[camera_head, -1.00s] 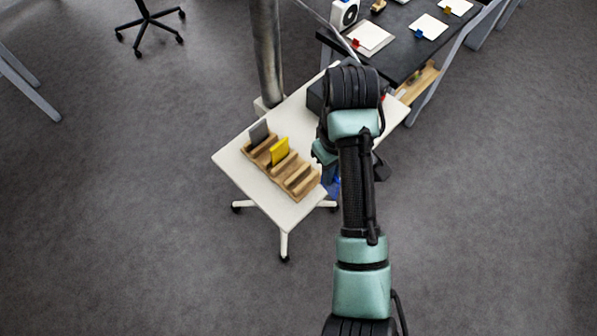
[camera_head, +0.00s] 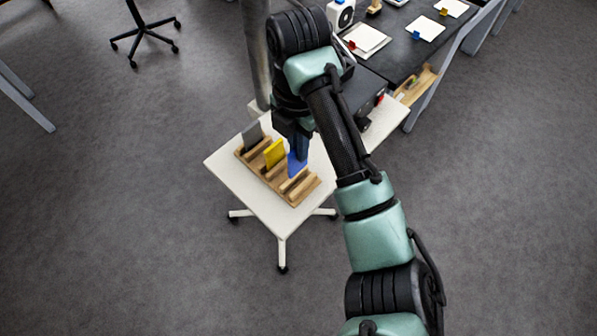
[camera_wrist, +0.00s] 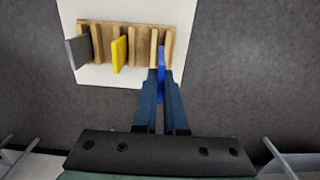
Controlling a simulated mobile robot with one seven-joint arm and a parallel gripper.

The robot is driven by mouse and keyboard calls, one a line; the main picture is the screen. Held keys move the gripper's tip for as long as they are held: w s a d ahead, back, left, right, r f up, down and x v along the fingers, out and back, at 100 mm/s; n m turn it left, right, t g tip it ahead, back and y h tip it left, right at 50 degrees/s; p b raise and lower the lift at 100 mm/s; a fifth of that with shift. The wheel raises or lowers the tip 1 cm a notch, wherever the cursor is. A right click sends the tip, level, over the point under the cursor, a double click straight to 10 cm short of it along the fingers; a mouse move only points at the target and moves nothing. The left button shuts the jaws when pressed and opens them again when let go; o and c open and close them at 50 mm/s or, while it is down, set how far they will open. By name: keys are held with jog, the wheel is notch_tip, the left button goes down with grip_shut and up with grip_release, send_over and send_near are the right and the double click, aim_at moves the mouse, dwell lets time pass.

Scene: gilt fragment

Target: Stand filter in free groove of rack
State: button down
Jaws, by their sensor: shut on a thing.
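The wooden rack (camera_head: 300,189) stands on a small white table and also shows in the wrist view (camera_wrist: 141,46). A grey plate (camera_head: 252,135) stands in its left end groove, and a yellow plate (camera_head: 274,153) stands in a groove further right. My gripper (camera_head: 299,152) is shut on the blue filter (camera_head: 296,166), held upright over the right part of the rack. In the wrist view the blue filter (camera_wrist: 163,62) shows between the fingers, in line with the rightmost groove. I cannot tell whether its lower edge touches the rack.
The white table (camera_head: 232,165) has bare room left of and in front of the rack. A metal post (camera_head: 254,55) rises behind it. A dark bench (camera_head: 400,55) with white sheets and small coloured pieces stands at the back right.

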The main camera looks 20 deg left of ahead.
aim_at(298, 170)
jog(key=shift+f, duration=3.2)
jog(key=shift+f, duration=0.1)
jog(key=shift+f+b, duration=0.15)
jog(key=shift+b, duration=0.15)
jog(key=c, duration=1)
grip_release()
notch_tip(298, 170, up, 13)
jog(key=p, duration=0.2)
jog(key=shift+f+p, duration=0.2)
jog(key=shift+p, duration=0.15)
